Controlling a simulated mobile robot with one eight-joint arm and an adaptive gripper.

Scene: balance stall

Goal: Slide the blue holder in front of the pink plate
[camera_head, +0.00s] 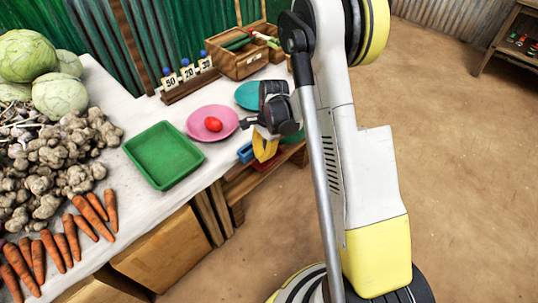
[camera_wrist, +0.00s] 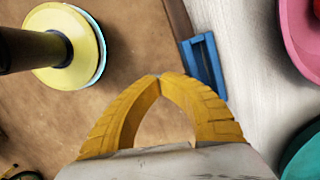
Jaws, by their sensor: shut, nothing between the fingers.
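The blue holder (camera_head: 245,153) is at the table's front edge, just left of my gripper. In the wrist view it is a small rectangular blue frame (camera_wrist: 203,65) beside the white tabletop's edge, beyond and right of my fingertips. The pink plate (camera_head: 200,123) lies on the table behind the holder, with a red tomato (camera_head: 213,124) on it. Part of the plate (camera_wrist: 294,35) shows at the wrist view's right edge. My gripper (camera_head: 262,158) has yellow fingers that meet at the tips (camera_wrist: 160,76). It is shut and empty, apart from the holder, and partly hides the area behind it.
A green tray (camera_head: 163,155) lies left of the pink plate. A teal plate (camera_head: 247,94) is behind it. Price signs (camera_head: 188,80) and a wooden box (camera_head: 240,61) stand farther back. Vegetables fill the table's left side. The floor at right is open.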

